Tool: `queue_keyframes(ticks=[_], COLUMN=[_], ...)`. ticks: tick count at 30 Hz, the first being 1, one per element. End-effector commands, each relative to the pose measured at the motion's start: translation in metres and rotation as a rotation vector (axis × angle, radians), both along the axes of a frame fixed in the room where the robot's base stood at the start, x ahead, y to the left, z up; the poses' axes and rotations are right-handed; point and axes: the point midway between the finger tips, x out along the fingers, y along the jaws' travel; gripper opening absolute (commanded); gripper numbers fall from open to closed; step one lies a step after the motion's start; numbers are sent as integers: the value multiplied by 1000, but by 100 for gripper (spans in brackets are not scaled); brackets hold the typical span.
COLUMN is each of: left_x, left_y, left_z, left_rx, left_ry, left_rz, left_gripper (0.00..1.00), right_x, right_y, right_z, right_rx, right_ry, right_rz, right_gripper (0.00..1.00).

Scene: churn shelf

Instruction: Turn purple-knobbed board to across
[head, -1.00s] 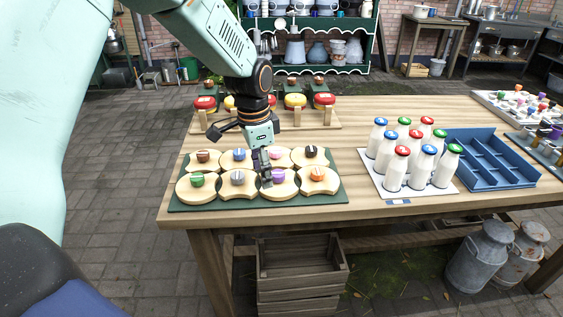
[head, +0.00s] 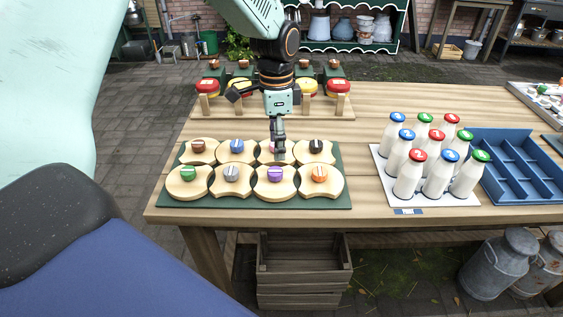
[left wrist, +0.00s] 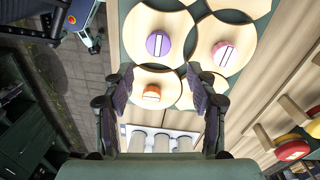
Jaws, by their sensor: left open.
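The purple-knobbed board (head: 259,187) is a pale round wooden board in the front row on the dark green mat (head: 170,198). Its purple knob (head: 275,173) is clear of the gripper. In the left wrist view the purple knob (left wrist: 158,45) has a white stripe running up and down the picture. My left gripper (head: 279,156) is open and points down over the back row, in front of the pink knob. In the left wrist view the left gripper (left wrist: 160,82) has its fingers apart with nothing held between them; the orange knob (left wrist: 152,93) shows beyond the gap. My right gripper is not in view.
Other boards carry green (head: 188,172), grey (head: 231,173), orange (head: 319,173) and black (head: 315,146) knobs close around. A rack with red and yellow rounds (head: 335,87) stands behind. Milk bottles (head: 408,180) and a blue crate (head: 520,200) stand to the right.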

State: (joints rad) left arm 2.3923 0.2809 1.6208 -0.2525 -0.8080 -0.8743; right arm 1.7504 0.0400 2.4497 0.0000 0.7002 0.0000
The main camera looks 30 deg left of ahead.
Motion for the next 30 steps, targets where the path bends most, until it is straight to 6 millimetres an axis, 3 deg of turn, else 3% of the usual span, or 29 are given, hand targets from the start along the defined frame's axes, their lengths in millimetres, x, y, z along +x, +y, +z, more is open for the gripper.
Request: queue_keyframes(ticks=[13,25,30], left_x=[-6,-2,-2], left_y=[-3,-4,-3], left_z=[-65,-73,-73], left_rx=[0,-1,-1], left_ry=[4,1,1], left_rz=[0,1,1], left_gripper=[58,58,44], right_x=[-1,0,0], right_y=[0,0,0], right_z=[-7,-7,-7], right_rx=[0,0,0], right_ry=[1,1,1], right_rz=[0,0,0], right_gripper=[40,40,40])
